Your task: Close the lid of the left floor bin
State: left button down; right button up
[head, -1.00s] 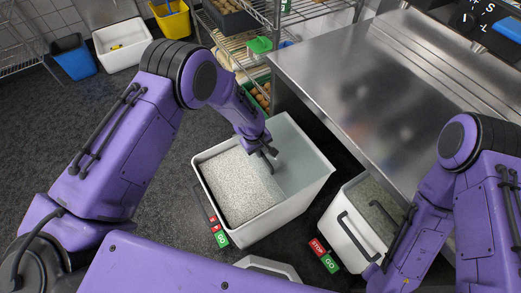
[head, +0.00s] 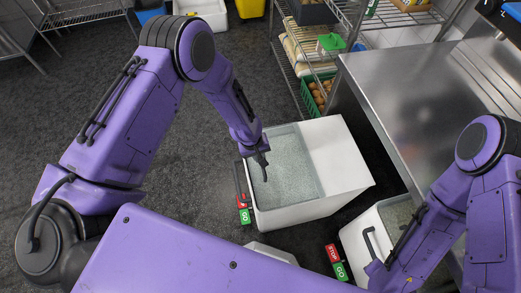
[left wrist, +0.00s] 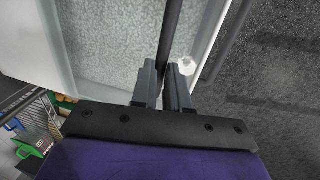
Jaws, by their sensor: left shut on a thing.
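The left floor bin (head: 330,205) is white and stands on the dark floor in the middle of the head view. Its clear lid panel (head: 295,175) lies over the pale grainy contents, flat or nearly flat; whether it is fully seated I cannot tell. My left gripper (head: 262,168) is over the panel. In the left wrist view, the left gripper (left wrist: 162,68) is shut on a thin dark bar (left wrist: 172,25), apparently the lid's handle, above the clear panel (left wrist: 115,45). My right gripper is out of view; its arm comes in at the right.
A second white bin (head: 355,245) stands to the right, beside the steel table (head: 400,110). Wire shelves with a green crate (head: 318,95) stand behind. STOP and GO tags (head: 336,262) lie by the bins. Floor to the left is open.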

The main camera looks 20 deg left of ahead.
pick_arm(q)
jog(key=shift+s+a, duration=0.25)
jog(key=shift+a, duration=0.25)
jog(key=c, duration=1.1)
grip_release()
jog(key=shift+s+a, duration=0.15)
jog(key=shift+r, duration=0.1)
jog(key=r, duration=0.3)
jog(key=a+r, duration=0.1)
jog(key=r, duration=0.2)
jog(key=s+r, duration=0.1)
jog(key=r, duration=0.3)
jog(key=shift+a+r+b, duration=0.1)
jog(key=shift+a+b, duration=0.2)
jog(key=shift+a, duration=0.1)
